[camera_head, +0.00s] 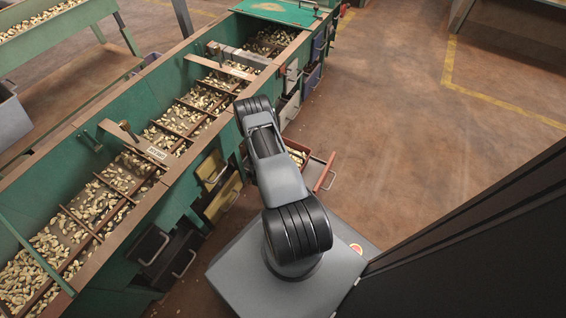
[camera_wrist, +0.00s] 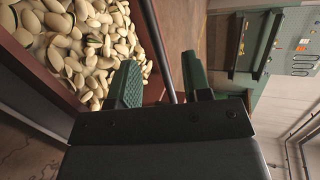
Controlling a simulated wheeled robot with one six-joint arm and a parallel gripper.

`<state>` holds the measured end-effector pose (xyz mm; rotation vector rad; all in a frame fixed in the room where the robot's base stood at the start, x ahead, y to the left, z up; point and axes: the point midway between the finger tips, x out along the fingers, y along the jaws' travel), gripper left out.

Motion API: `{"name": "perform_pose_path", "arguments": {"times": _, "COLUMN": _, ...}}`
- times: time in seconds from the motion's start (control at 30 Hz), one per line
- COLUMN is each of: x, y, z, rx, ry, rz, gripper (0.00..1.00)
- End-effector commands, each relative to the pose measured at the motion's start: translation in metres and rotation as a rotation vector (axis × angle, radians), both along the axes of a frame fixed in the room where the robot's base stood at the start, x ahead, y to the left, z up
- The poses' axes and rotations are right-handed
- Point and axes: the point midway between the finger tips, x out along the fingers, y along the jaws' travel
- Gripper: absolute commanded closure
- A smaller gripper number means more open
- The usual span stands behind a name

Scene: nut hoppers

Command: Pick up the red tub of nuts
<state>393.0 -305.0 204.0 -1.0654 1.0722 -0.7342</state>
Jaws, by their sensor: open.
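The red tub (camera_head: 315,170) is pulled out from the green hopper bench beside my arm in the head view. My arm hides part of it. Pale nuts and a metal handle on its front show there. In the wrist view the tub (camera_wrist: 45,82) fills the left side, full of nuts. Its handle bar (camera_wrist: 160,45) runs between the green fingers of my gripper (camera_wrist: 159,62). My gripper is open, with one finger on either side of the bar. I cannot tell whether a finger touches it. My gripper is hidden in the head view.
The green hopper bench (camera_head: 120,235) holds nuts in its troughs. The brown floor (camera_head: 410,150) to the right is clear.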

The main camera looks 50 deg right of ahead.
Motion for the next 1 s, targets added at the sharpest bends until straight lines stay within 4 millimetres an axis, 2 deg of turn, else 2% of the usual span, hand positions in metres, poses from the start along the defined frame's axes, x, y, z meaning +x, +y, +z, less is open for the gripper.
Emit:
{"name": "perform_pose_path", "arguments": {"times": 0.1, "x": 0.006, "y": -0.014, "z": -0.010, "rx": -0.001, "ry": -0.003, "rz": -0.003, "gripper": 0.55}}
{"name": "perform_pose_path", "arguments": {"times": 0.3, "x": 0.014, "y": -0.035, "z": -0.016, "rx": -0.001, "ry": -0.002, "rz": -0.002, "gripper": 0.55}}
{"name": "perform_pose_path", "arguments": {"times": 0.53, "x": 0.015, "y": -0.036, "z": -0.014, "rx": 0.000, "ry": 0.001, "rz": 0.001, "gripper": 0.55}}
{"name": "perform_pose_path", "arguments": {"times": 1.0, "x": 0.015, "y": -0.036, "z": -0.014, "rx": 0.001, "ry": 0.000, "rz": 0.000, "gripper": 1.00}}
